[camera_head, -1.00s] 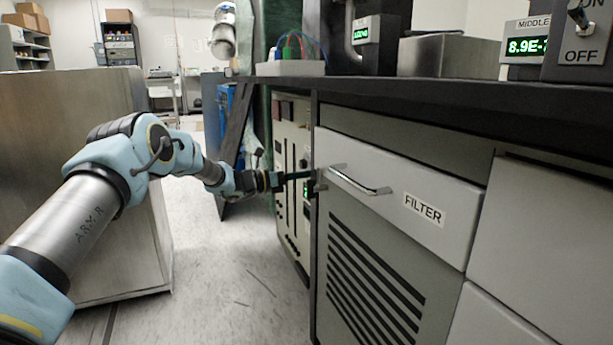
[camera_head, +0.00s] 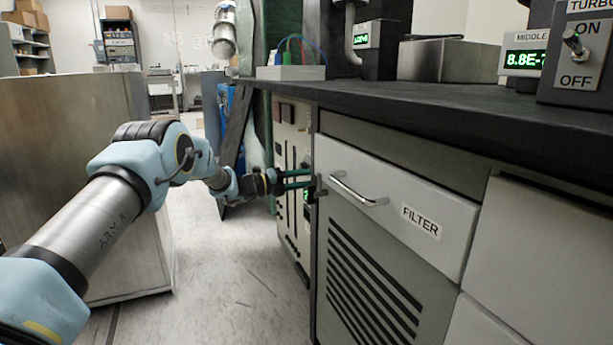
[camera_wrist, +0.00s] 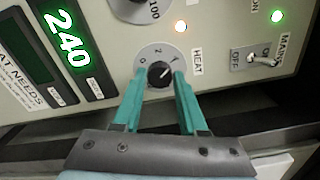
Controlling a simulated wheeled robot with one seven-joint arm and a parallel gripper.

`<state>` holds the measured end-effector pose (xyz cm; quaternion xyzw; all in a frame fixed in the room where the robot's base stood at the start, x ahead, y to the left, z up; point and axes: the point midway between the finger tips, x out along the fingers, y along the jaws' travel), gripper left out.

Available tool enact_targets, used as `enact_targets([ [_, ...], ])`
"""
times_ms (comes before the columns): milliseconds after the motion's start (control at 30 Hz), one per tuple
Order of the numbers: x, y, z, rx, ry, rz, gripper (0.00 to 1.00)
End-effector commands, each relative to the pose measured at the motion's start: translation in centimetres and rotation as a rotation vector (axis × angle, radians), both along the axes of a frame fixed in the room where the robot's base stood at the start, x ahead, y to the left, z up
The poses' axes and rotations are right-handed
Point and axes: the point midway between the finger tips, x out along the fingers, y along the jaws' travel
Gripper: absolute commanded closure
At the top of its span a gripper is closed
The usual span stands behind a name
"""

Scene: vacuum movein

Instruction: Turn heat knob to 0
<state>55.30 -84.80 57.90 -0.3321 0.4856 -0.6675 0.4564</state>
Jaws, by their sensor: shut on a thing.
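The heat knob (camera_wrist: 160,73) is a small black knob with a white pointer line on a grey dial marked with 0 near its left side. It sits beside a HEAT label (camera_wrist: 196,62) in the wrist view. My gripper (camera_wrist: 158,78) has its two teal fingers on either side of the knob, shut on it. The pointer line slants to the upper right, away from the 0. In the head view my gripper (camera_head: 309,178) reaches the narrow panel (camera_head: 287,150) left of the filter cabinet; the knob is too small to make out there.
A green display (camera_wrist: 68,35) reads 240 on the panel. Another knob (camera_wrist: 133,8) sits above the heat dial, and a MAINS toggle switch (camera_wrist: 262,60) is at the right. In the head view, the FILTER drawer handle (camera_head: 357,190) juts out close to my gripper's right.

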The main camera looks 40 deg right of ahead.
Motion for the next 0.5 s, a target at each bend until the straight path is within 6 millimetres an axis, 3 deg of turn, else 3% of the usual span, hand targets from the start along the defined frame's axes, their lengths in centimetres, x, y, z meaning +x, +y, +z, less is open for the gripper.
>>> enact_targets([
  [500, 0.02, 0.08, -0.03, 0.180, 0.456, 0.000, 1.00],
])
